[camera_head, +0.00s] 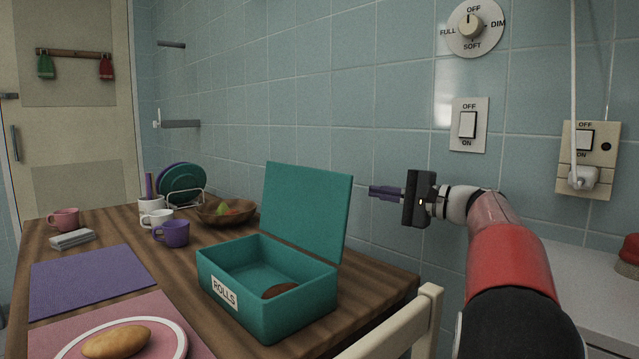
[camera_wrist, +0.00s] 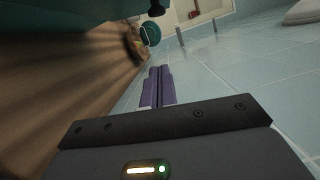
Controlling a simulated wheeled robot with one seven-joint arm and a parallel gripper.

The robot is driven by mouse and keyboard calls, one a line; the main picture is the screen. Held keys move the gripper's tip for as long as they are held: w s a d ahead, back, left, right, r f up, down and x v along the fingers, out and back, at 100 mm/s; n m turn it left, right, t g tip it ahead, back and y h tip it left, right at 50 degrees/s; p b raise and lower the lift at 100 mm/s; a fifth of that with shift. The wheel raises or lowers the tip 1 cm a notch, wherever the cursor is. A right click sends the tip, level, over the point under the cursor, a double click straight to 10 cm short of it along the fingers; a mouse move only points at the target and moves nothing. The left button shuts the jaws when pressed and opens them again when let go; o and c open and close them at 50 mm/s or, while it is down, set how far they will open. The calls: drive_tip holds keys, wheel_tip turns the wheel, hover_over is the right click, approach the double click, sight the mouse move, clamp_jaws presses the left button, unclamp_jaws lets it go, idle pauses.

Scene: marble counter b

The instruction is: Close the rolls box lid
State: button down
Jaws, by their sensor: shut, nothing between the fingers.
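The teal rolls box (camera_head: 262,290) stands on the wooden table with a white "ROLLS" label on its front. Its lid (camera_head: 306,212) is open and stands nearly upright at the back, leaning slightly away. A brown roll (camera_head: 281,289) lies inside the box. My gripper (camera_head: 371,192) is to the right of the lid, near its upper part, pointing left along the wall. Its purple fingers are shut and empty, apart from the lid. In the wrist view the shut fingers (camera_wrist: 158,86) point past a teal surface at the upper left, which seems to be the lid.
The tiled wall (camera_head: 390,110) runs close behind the table. A fruit bowl (camera_head: 226,212), a purple mug (camera_head: 172,233) and a plate rack (camera_head: 185,190) stand left of the box. A plate with a roll (camera_head: 117,341) is in front. A chair back (camera_head: 400,325) stands at the right edge.

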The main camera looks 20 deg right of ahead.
sight(305, 206)
drive_tip(key=w+a+p, duration=0.1)
drive_tip(key=w+a, duration=0.5)
drive_tip(key=a, duration=0.3)
drive_tip(key=shift+w+r, duration=0.4)
drive_tip(key=shift+r, duration=0.05)
drive_tip(key=shift+a, duration=0.2)
